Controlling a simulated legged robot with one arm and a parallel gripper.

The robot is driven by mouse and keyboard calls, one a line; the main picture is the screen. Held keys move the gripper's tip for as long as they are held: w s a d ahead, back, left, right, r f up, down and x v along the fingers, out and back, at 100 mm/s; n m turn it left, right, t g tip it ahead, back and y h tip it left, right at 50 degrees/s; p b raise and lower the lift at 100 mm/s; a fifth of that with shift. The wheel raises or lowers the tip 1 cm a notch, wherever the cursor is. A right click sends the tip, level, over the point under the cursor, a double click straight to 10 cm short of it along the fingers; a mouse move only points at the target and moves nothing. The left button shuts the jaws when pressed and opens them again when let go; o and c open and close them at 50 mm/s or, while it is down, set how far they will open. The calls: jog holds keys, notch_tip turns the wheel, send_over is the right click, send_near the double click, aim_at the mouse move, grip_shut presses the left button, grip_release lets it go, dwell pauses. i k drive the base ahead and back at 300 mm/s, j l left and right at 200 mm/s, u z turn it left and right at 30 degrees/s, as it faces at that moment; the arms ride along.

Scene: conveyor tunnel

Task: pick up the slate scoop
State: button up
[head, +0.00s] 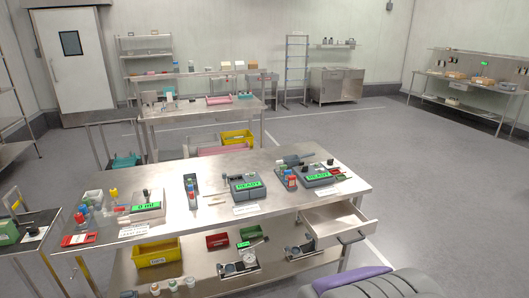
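A dark slate-grey piece with a handle-like end (294,160) lies near the back edge of the steel table (225,222), right of the middle. It may be the slate scoop, but it is too small to tell for sure. It seems to lie loose on the tabletop, just behind a grey device with a green READY display (319,177). My gripper is not in view, so I cannot see whether it is open or shut.
The table also holds a second READY device (246,187), a scale (148,206) and small bottles (84,211). An open drawer (340,220) juts from its right front. A yellow bin (157,252) sits on the lower shelf. Open floor (440,190) lies to the right.

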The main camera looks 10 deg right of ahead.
aim_at(300, 159)
jog(key=i+z, duration=0.1)
jog(key=z, duration=0.45)
jog(key=i+z, duration=0.45)
jog(key=i, duration=0.25)
jog(key=i+j+z, duration=0.1)
jog(key=i+z, duration=0.35)
jog(key=i, duration=0.25)
jog(key=i+j, duration=0.2)
jog(key=i, duration=0.2)
jog(key=i+j, duration=0.15)
jog(key=i, duration=0.2)
jog(key=z, duration=0.05)
